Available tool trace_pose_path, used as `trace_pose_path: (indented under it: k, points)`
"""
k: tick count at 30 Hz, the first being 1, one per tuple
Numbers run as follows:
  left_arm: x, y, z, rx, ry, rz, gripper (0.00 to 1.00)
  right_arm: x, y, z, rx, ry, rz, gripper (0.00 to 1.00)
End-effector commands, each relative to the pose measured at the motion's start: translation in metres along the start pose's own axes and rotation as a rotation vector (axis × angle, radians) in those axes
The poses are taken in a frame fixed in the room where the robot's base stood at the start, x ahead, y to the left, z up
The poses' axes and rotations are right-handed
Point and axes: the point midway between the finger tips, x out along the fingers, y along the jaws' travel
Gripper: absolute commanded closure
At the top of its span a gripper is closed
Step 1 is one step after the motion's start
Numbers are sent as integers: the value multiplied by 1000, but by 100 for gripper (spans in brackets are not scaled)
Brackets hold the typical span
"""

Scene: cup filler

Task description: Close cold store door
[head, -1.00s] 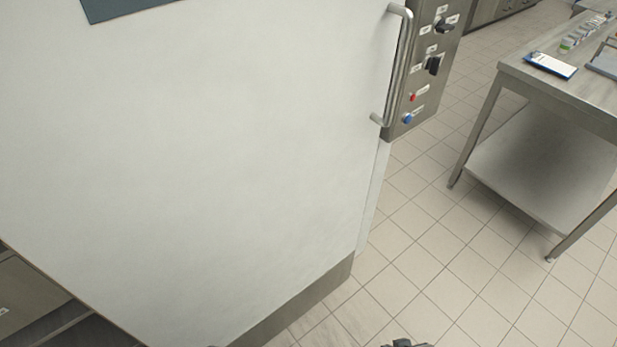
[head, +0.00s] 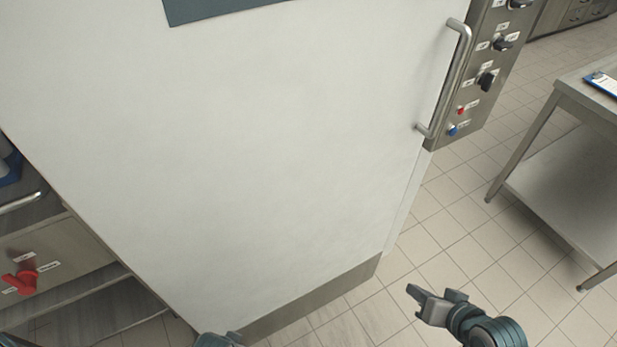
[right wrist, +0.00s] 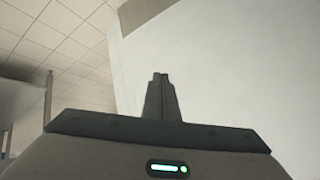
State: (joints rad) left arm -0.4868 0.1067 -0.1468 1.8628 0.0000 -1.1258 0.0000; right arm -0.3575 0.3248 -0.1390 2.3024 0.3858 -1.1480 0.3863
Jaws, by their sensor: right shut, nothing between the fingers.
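The cold store door (head: 240,150) is a large white panel with a steel kick plate (head: 315,303) along its bottom. It fills most of the head view, and I cannot tell how far it stands open. Its steel bar handle (head: 447,80) is upright near the right edge. My right gripper (head: 428,300) is shut and empty, low in front of the door, right of the kick plate and apart from the handle. In the right wrist view its shut fingers (right wrist: 160,95) show against the white panel (right wrist: 230,70). Only a dark piece of my own body shows at the bottom; my left gripper is not visible.
A steel control panel (head: 482,75) with black knobs and red and blue buttons is right of the handle. A steel table (head: 585,100) stands at the right. A steel unit with a red knob (head: 22,280) is at the left. Tiled floor (head: 450,225) lies clear between door and table.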

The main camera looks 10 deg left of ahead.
Motion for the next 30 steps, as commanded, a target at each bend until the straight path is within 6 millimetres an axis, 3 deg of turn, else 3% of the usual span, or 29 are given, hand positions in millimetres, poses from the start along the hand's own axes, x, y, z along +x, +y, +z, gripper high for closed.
trace_pose_path:
  k: [8,12,18,24,30]
  points:
    - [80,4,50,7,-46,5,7,6,-11,-81,192,128,-179,100]
    - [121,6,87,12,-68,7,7,2,-13,-131,328,191,-292,100]
    - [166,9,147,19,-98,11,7,-14,-8,-208,539,271,-454,100]
    - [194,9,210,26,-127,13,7,-43,4,-285,751,342,-616,100]
    - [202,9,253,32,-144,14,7,-69,17,-337,897,385,-731,100]
